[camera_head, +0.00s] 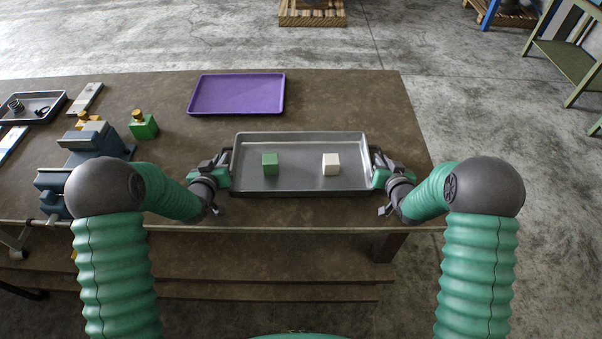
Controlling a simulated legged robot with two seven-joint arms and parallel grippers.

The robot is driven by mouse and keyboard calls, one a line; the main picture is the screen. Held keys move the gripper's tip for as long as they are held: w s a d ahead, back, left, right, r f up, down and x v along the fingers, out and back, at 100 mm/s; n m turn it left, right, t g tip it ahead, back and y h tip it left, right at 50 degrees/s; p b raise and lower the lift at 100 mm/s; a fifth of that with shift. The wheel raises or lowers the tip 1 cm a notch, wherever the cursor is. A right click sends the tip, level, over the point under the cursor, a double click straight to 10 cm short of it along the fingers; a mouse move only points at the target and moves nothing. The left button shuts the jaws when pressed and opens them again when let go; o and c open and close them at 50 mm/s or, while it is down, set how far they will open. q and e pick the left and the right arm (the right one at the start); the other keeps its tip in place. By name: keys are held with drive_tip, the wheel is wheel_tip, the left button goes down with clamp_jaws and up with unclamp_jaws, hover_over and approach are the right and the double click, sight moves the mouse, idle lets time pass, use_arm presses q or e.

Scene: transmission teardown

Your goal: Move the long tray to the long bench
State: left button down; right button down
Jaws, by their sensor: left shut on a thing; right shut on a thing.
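The long tray (300,184) is a grey metal tray near the front edge of a brown bench (350,100). A green cube (270,164) and a white cube (331,164) sit in it, apart from each other. My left gripper (224,172) is shut on the tray's left end. My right gripper (378,171) is shut on the tray's right end. The fingertips are partly hidden against the tray's ends. I cannot tell whether the tray touches the bench top or is slightly above it.
A purple tray (237,94) lies behind the long tray. A blue vise (90,150), a green block with a brass knob (143,125) and a dark tray (40,106) are at left. A pallet (312,14) and green shelf (570,62) stand beyond clear floor.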

use_arm(q)
drive_tip(key=c, duration=1.9)
unclamp_jaws()
drive_tip(key=shift+a+f, duration=0.2)
drive_tip(key=shift+f, duration=0.15)
use_arm(e)
drive_tip(key=c, duration=1.9)
unclamp_jaws()
drive_tip(key=shift+d+f, duration=0.2)
drive_tip(key=shift+f, duration=0.1)
use_arm(q)
drive_tip(key=o, duration=0.4)
drive_tip(key=shift+s+r, duration=0.1)
drive_tip(key=shift+r, duration=0.15)
use_arm(e)
drive_tip(key=o, duration=0.4)
drive_tip(key=shift+s+a+r, duration=0.1)
drive_tip(key=shift+s+r, duration=0.05)
drive_tip(key=shift+r, duration=0.1)
use_arm(q)
drive_tip(key=shift+o, duration=0.2)
drive_tip(key=shift+s+d, duration=0.1)
drive_tip(key=shift+s, duration=0.05)
use_arm(e)
drive_tip(key=shift+o, duration=0.2)
drive_tip(key=shift+s, duration=0.1)
